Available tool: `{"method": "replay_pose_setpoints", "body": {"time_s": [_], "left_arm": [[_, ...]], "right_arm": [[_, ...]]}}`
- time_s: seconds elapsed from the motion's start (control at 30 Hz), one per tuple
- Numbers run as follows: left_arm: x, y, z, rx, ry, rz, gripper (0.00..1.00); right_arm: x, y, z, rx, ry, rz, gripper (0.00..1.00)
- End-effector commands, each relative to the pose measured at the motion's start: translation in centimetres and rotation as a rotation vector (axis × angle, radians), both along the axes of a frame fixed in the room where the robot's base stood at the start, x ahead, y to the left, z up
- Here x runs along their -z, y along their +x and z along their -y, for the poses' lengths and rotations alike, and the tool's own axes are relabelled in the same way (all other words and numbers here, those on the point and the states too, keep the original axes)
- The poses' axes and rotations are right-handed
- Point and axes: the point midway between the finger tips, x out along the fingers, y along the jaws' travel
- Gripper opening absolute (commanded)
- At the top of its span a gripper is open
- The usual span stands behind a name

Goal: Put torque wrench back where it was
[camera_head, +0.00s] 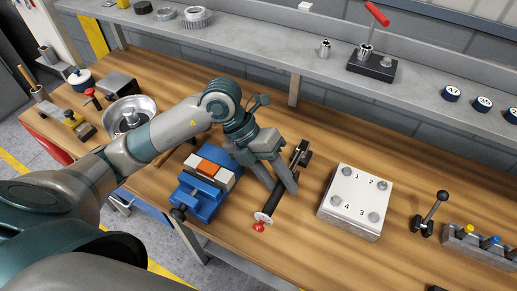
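The torque wrench (272,203) appears as a dark bar with a black grip and a red knob at its near end. It lies slantwise on the wooden bench, its dark head pointing to the back right. My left gripper (281,187) is above the wrench, with its two fingers spread apart on either side of the bar. Part of the bar is hidden behind a finger. I cannot tell whether the fingers touch it. My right gripper is out of view.
A blue vise (201,195) holding orange and white blocks stands just left of the wrench. A numbered white block (356,203) stands to the right. A lever (430,214) stands further right. A metal bowl (130,113) is at left. A grey shelf (260,42) runs behind.

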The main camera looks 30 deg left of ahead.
Motion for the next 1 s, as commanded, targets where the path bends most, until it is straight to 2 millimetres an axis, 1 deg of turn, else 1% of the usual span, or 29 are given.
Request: {"method": "replay_pose_setpoints", "body": {"time_s": [0.03, 0.1, 0.4, 0.5, 0.7, 1.0], "left_arm": [[-0.4, 0.1, -0.6, 0.0, 0.003, 0.004, 0.38], [-1.5, 0.1, -1.3, -0.001, 0.003, 0.005, 0.38], [-6.2, 0.1, -4.3, -0.001, 0.003, 0.005, 0.38], [-7.4, 0.1, -5.1, -0.002, 0.003, 0.003, 0.38], [-8.7, 0.0, -5.9, 0.0, 0.002, 0.0, 0.38], [-8.9, 0.0, -6.0, 0.001, 0.001, -0.001, 0.38]], "right_arm": [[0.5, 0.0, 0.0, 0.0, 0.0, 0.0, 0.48], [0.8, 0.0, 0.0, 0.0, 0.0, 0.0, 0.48], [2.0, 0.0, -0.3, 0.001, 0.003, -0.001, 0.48], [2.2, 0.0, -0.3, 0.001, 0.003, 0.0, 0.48], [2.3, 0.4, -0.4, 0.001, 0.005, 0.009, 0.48], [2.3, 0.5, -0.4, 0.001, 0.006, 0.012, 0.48]]}}
